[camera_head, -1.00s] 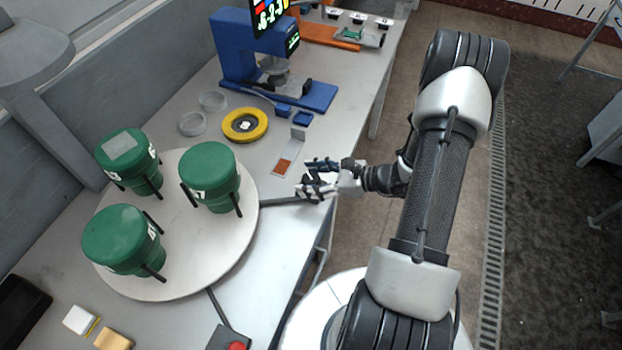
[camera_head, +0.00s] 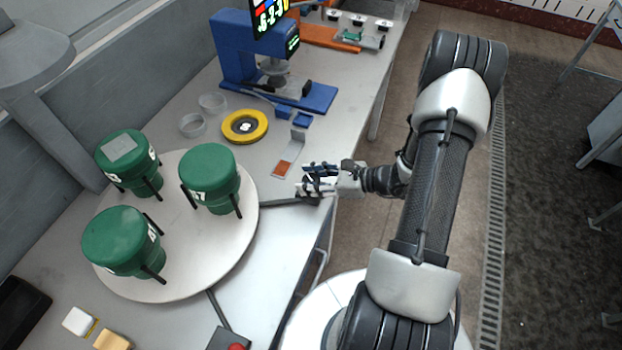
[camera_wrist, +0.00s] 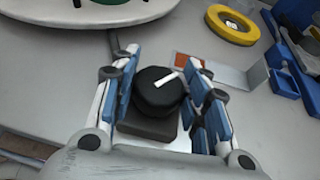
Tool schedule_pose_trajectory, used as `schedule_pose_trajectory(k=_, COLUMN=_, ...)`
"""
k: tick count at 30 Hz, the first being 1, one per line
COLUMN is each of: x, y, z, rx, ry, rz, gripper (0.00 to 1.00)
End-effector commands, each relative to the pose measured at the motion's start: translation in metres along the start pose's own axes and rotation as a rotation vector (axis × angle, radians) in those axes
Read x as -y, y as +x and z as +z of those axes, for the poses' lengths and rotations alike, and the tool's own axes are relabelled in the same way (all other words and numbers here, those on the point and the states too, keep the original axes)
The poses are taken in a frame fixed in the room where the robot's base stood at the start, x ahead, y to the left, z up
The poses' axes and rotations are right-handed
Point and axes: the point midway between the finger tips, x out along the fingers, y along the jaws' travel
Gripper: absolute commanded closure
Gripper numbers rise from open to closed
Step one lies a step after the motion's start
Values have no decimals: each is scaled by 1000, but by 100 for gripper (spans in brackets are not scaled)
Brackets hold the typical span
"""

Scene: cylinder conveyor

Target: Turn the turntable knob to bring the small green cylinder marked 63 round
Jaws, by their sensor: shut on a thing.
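The round white turntable (camera_head: 200,262) carries three dark green cylinders, each between black pegs. The back left cylinder (camera_head: 122,150) has a grey patch on top and a partly visible label that seems to end in 3. The right cylinder (camera_head: 208,170) has a label ending in 7. The front left cylinder (camera_head: 115,238) has a label I cannot read. The black knob (camera_wrist: 157,98) with a white pointer sits on a dark base in the wrist view. My gripper (camera_wrist: 162,84) is shut on the knob, one blue-padded finger on each side. In the head view my gripper (camera_head: 318,180) hides the knob.
A yellow ring (camera_head: 245,125), two clear dishes and a blue device (camera_head: 275,85) stand beyond the turntable. A plate with an orange patch (camera_head: 285,168) lies close to my gripper. A box with a red button (camera_head: 235,346) is at the front edge.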

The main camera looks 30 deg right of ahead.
Motion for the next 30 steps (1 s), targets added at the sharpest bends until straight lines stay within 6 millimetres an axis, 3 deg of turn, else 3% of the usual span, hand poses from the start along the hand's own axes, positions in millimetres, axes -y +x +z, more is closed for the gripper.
schedule_pose_trajectory(k=7, x=1, y=0, z=0, rx=2, ry=-48, rz=110, gripper=82)
schedule_pose_trajectory(k=23, x=0, y=0, z=0, rx=0, ry=-67, rz=161, gripper=82)
schedule_pose_trajectory(k=24, x=0, y=0, z=0, rx=0, ry=-67, rz=161, gripper=57)
schedule_pose_trajectory(k=30, x=0, y=0, z=0, rx=0, ry=-67, rz=161, gripper=44)
